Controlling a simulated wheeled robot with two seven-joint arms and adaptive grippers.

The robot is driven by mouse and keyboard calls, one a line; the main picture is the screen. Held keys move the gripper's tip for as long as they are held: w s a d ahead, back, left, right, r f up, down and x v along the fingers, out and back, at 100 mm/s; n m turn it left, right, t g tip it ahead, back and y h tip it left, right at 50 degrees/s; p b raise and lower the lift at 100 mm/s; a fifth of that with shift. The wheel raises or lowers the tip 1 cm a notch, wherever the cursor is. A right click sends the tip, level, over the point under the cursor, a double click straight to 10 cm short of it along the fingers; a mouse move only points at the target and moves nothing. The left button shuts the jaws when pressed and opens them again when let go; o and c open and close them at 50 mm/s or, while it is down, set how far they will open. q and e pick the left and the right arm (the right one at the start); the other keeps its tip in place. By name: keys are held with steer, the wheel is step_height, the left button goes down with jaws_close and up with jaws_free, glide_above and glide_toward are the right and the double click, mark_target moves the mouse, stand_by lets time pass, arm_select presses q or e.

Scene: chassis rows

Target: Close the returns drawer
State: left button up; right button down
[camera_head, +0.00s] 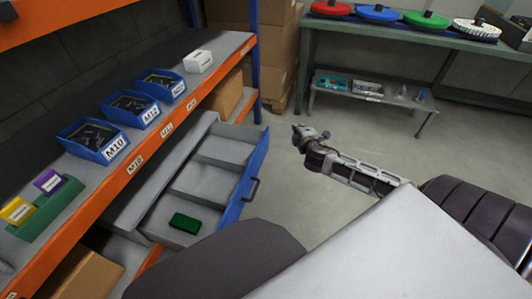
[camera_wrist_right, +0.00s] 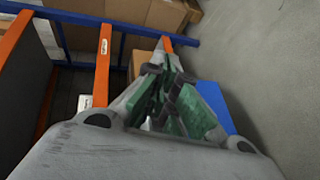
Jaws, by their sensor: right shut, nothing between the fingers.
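The returns drawer (camera_head: 200,185) is pulled out from the shelving unit at the lower left, with its grey inside showing. My left gripper is not in view.
Orange-edged shelving holds blue bins (camera_head: 92,138) labelled M10, M12 and M20 and a white box (camera_head: 198,61). Cardboard boxes (camera_head: 275,50) stand behind. A bench (camera_head: 385,27) with coloured discs is at the back. The floor (camera_head: 300,205) right of the drawer is clear.

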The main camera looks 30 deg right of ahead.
steer(key=w+d+r+n+t+y, duration=0.1)
steer(key=w+r+n+t+y, duration=0.35)
steer(key=n, duration=0.45)
steer(key=s+a+f+n+g+y, duration=0.2)
steer(key=s+f+n+g+y, duration=0.1)
steer(key=n, duration=0.8)
steer(key=s+a+f+n+g+y, duration=0.3)
steer(key=f+n+g, duration=0.4)
steer(key=n, duration=0.4)
steer(key=shift+s+f+y, duration=0.4)
steer(key=shift+f+y, duration=0.2)
steer(key=shift+y, duration=0.25)
steer(key=shift+w+a, duration=0.1)
